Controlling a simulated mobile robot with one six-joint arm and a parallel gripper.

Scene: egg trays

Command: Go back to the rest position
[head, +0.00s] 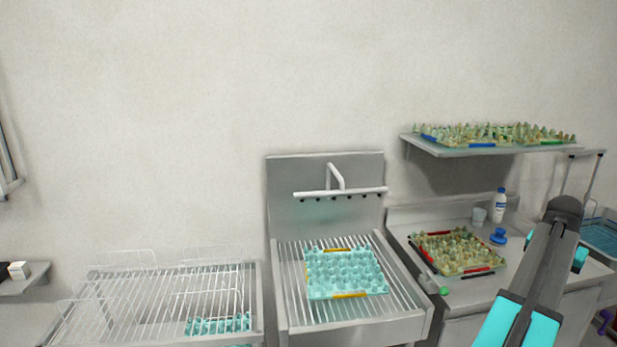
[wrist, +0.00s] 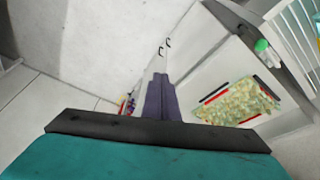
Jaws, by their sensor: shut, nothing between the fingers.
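My gripper (wrist: 160,76) shows in the wrist view with its two dark fingers together and nothing between them. It hangs in free space in front of a pale cabinet front, apart from the egg trays. In the head view my dark and cyan arm rises at the lower right, in front of the right counter; I cannot make out the fingertips there. An egg tray with red strips (head: 455,251) lies on that counter, and it also shows right of my fingers in the wrist view (wrist: 240,104). A cyan egg tray with yellow strips (head: 345,273) lies on the sink grate.
A wall shelf (head: 480,150) holds an egg tray with blue and green strips. A white bottle (head: 499,205), a cup (head: 479,215) and a blue object (head: 498,237) stand on the counter. A faucet (head: 338,192) overhangs the sink. A wire rack (head: 150,295) is at left.

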